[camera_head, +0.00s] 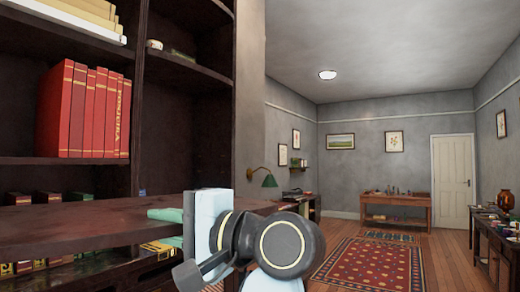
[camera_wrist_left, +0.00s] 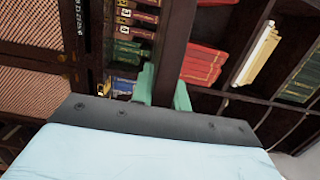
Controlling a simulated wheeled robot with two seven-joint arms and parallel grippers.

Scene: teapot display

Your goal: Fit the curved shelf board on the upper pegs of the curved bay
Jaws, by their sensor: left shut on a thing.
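The shelf board (camera_head: 85,222) is a dark brown plank, held roughly level in front of the bookcase in the head view. It also shows edge-on in the left wrist view (camera_wrist_left: 174,50). My left gripper (camera_head: 163,229) is shut on the board near its right part, with one green finger above it and one below; both fingers (camera_wrist_left: 162,92) also show in the wrist view. The dark bookcase bay (camera_head: 190,125) stands behind the board, with a shelf above. I cannot make out its pegs. My right gripper is not in view.
Red books (camera_head: 85,110) stand on a left shelf, with small coloured books (camera_head: 60,198) lower down, behind the board. A small pale cup (camera_head: 154,44) is on the upper bay shelf. Right of the bookcase is open floor with a patterned rug (camera_head: 372,268).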

